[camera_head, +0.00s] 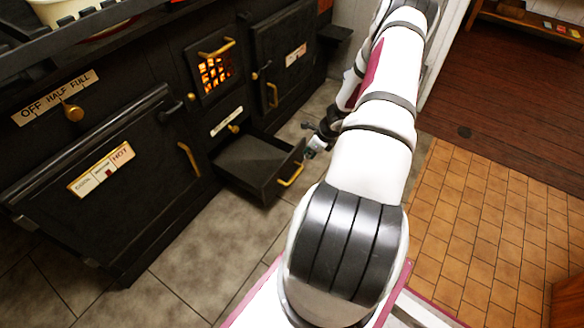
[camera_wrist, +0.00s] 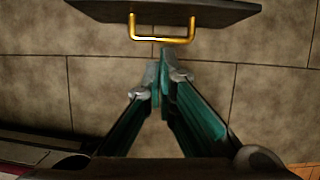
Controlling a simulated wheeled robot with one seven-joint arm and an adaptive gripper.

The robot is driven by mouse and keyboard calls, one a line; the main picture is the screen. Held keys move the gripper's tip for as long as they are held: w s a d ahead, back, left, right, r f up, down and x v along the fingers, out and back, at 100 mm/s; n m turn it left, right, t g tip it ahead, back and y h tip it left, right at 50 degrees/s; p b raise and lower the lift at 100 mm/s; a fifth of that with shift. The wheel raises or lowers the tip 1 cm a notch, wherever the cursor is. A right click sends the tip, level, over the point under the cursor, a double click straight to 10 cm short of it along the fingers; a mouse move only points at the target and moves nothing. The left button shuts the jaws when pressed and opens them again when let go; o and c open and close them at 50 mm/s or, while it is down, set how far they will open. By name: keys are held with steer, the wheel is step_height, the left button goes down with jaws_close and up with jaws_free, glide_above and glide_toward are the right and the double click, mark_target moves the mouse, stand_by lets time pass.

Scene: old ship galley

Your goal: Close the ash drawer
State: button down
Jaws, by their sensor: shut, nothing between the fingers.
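The ash drawer (camera_head: 258,162) is a black open-topped drawer low on the dark stove, pulled well out over the floor tiles. Its brass handle (camera_head: 291,174) is on the front panel. In the wrist view the drawer's front edge (camera_wrist: 185,12) is at the top, with the brass handle (camera_wrist: 162,38) below it. My gripper (camera_wrist: 163,78) is shut and empty, its teal-lined fingers together, pointing at the handle with a small gap in the picture. In the head view my gripper (camera_head: 312,150) is partly hidden by my arm, just right of the drawer front.
Above the drawer is a firebox door with a glowing grate (camera_head: 214,72). A large oven door (camera_head: 110,175) is at left, and another black door (camera_head: 285,60) is at right. Grey stone floor (camera_head: 200,250) is clear in front of the stove. Orange tiles (camera_head: 490,220) lie to the right.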

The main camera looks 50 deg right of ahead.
steer(key=w+r+b+x, duration=0.1)
steer(key=b+x, duration=0.3)
steer(key=x, duration=0.8)
steer(key=shift+w+f+m+b, duration=0.25)
steer(key=shift+w+m+b, duration=0.1)
steer(key=shift+w, duration=0.35)
steer(key=shift+a, duration=0.1)
